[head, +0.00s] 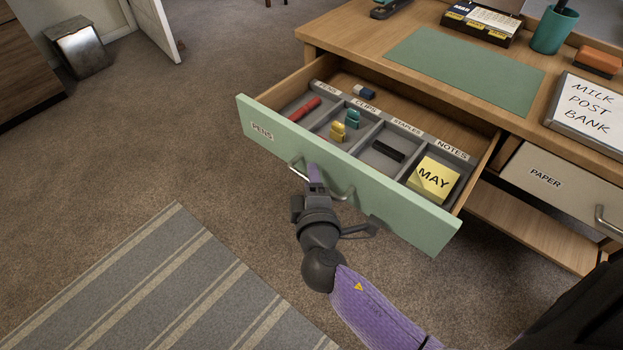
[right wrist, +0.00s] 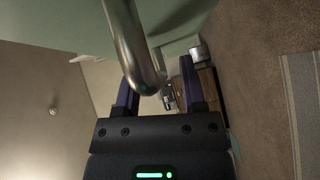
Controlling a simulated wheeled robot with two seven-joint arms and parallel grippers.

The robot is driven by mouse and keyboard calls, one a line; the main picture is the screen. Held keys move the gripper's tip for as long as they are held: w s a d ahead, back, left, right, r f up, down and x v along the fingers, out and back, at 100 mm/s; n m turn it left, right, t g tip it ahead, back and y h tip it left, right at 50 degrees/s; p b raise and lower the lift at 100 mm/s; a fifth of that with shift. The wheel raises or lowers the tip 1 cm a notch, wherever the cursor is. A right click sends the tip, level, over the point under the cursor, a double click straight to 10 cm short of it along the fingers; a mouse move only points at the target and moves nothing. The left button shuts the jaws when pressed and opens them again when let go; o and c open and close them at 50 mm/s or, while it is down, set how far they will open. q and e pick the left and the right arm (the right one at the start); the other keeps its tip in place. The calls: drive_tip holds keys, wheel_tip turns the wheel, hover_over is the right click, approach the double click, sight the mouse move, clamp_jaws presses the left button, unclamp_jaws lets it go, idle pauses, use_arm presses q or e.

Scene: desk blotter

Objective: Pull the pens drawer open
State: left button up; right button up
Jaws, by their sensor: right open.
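The pens drawer (head: 375,187) has a pale green front labelled PENS and stands well out from the desk, its inside showing. Its metal bar handle (head: 343,194) is on the front face; it also shows large in the right wrist view (right wrist: 134,48). My right gripper (head: 314,172) is at the left part of the handle. In the right wrist view its two fingers (right wrist: 158,88) are apart, with the bend of the handle between or just before them; I cannot tell if they touch. My left gripper is not in view.
The drawer's compartments hold a red marker (head: 304,109), clips, a black stapler-like bar (head: 389,150) and yellow MAY notes (head: 433,179). The paper drawer (head: 556,181) at right is shut. A striped rug (head: 180,280) lies on open carpet at left.

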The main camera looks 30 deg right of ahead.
drive_tip(key=p+v, duration=0.1)
drive_tip(key=v, duration=0.8)
drive_tip(key=shift+s+p, duration=0.3)
drive_tip(key=shift+a+r, duration=0.1)
